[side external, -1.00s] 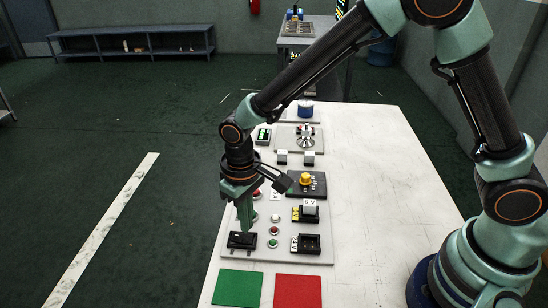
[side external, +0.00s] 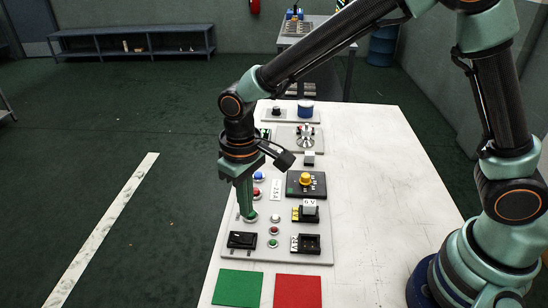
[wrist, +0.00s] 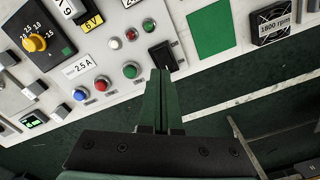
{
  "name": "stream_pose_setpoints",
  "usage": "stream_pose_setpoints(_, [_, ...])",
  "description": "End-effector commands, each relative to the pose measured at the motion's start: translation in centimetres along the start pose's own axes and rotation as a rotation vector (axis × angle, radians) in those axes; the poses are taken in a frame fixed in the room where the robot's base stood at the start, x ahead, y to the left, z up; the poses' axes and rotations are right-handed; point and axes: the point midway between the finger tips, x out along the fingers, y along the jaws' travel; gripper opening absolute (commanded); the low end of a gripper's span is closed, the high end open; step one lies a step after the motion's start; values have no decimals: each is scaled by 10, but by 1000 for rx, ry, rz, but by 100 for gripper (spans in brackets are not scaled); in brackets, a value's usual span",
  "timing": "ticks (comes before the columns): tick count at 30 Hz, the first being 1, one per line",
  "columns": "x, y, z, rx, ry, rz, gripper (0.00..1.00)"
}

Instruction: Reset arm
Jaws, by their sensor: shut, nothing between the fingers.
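My gripper (side external: 249,218) points down over the left side of the control panel (side external: 285,257). Its green fingers are shut with nothing between them. In the side view the tips overlap a button near the panel's left edge; I cannot tell whether they touch it. In the wrist view the shut fingers (wrist: 160,73) end beside a black rocker switch (wrist: 163,57), with a green button (wrist: 131,70) to their left. The black switch also shows in the side view (side external: 242,240), in front of the gripper.
A yellow knob (side external: 306,178) on a black plate and a lever (side external: 306,131) stand on the panel's right and back. Green (side external: 238,288) and red (side external: 298,291) squares lie at the table's front. The table's right side (side external: 375,200) is clear.

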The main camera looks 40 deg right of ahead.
Motion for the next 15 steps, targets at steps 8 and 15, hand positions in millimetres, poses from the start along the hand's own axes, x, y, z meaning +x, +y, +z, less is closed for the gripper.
stream_pose_setpoints(8, [-63, 53, 13, 68, 120, -18, 0])
stream_pose_setpoints(15, [-114, 107, 49, 137, 252, -12, 0])
